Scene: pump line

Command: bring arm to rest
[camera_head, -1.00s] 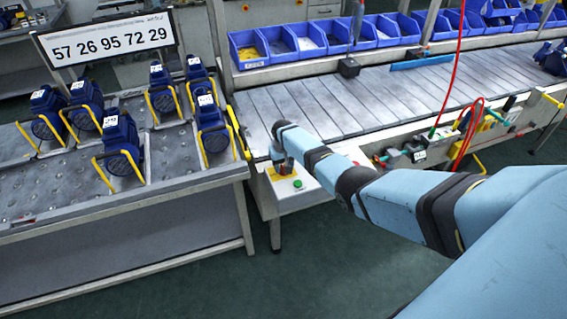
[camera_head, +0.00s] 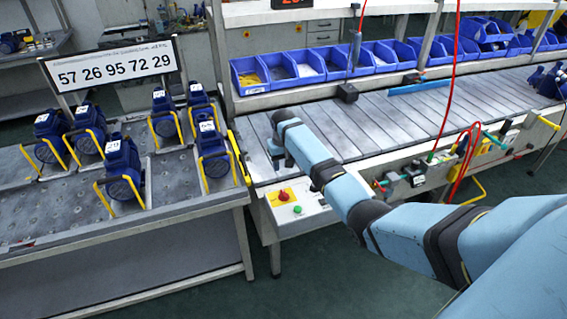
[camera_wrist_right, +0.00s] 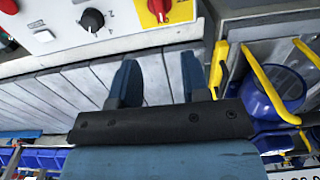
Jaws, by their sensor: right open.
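My right arm reaches in from the right in the head view. Its gripper (camera_head: 277,155) is over the near left end of the slatted conveyor (camera_head: 375,120), just behind the control box (camera_head: 312,209). In the right wrist view the two fingers (camera_wrist_right: 160,82) stand apart with nothing between them, and conveyor slats show behind them. The red switch on its yellow plate (camera_head: 283,195) and the green button (camera_head: 297,210) are uncovered in the head view. The red switch also shows at the top of the wrist view (camera_wrist_right: 158,8). My left gripper is not in view.
Several blue pumps with yellow handles (camera_head: 122,165) stand on the rack (camera_head: 60,215) at the left, close beside my right gripper. A number sign (camera_head: 115,65) stands behind them. Blue bins (camera_head: 305,65) line the shelf behind the conveyor. A red hose (camera_head: 452,90) hangs at the right.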

